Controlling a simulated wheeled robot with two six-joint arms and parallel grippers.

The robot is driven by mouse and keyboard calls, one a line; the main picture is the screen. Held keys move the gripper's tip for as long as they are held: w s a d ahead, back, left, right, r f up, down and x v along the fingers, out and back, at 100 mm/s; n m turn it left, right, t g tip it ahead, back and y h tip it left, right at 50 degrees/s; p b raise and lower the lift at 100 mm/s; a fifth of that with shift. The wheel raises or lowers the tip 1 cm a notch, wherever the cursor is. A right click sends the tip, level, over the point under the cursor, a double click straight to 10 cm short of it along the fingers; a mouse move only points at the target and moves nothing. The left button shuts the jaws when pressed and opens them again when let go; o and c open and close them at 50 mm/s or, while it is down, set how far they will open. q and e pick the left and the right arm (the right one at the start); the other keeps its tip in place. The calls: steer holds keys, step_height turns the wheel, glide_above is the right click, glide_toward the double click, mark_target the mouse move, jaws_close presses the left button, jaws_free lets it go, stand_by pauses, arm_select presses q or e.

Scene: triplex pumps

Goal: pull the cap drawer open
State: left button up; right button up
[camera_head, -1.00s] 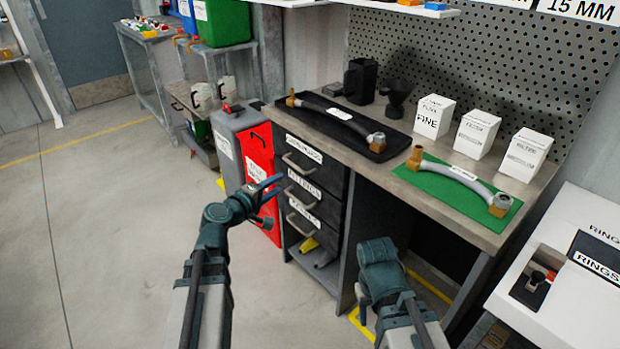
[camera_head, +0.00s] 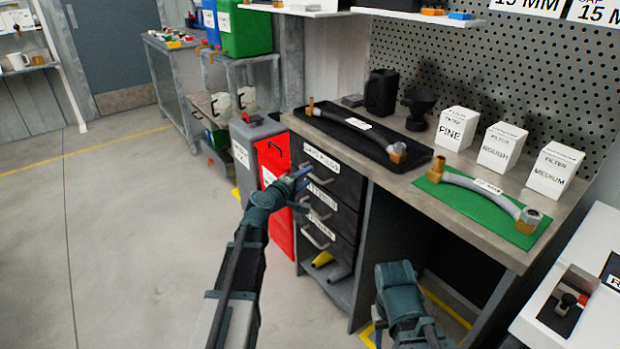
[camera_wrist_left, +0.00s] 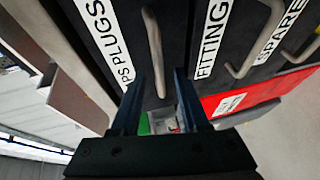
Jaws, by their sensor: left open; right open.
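The top drawer (camera_head: 345,178), labelled with a word ending in PLUGS, is in the black drawer unit under the bench. Its front looks flush with the drawers below. My left gripper (camera_head: 303,178) is open at the top drawer's handle and partly hides it in the head view. In the left wrist view, the handle (camera_wrist_left: 153,45) of the PLUGS drawer reaches down between the two open fingers (camera_wrist_left: 158,82); I cannot tell whether they touch it. My right gripper (camera_head: 394,278) is low in front of the bench, away from the drawers; its fingertips are hidden.
Below are the FITTING (camera_wrist_left: 211,38) and SPARE (camera_wrist_left: 280,28) drawers with similar handles. A red bin (camera_head: 272,165) stands close left of the unit. The bench top holds a black tray (camera_head: 420,158), a green mat (camera_head: 460,207) and white filter boxes (camera_head: 503,146). The left floor is clear.

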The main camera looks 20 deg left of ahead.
arm_select(q)
steer(key=shift+x, duration=1.35)
jaws_close()
stand_by(0.5)
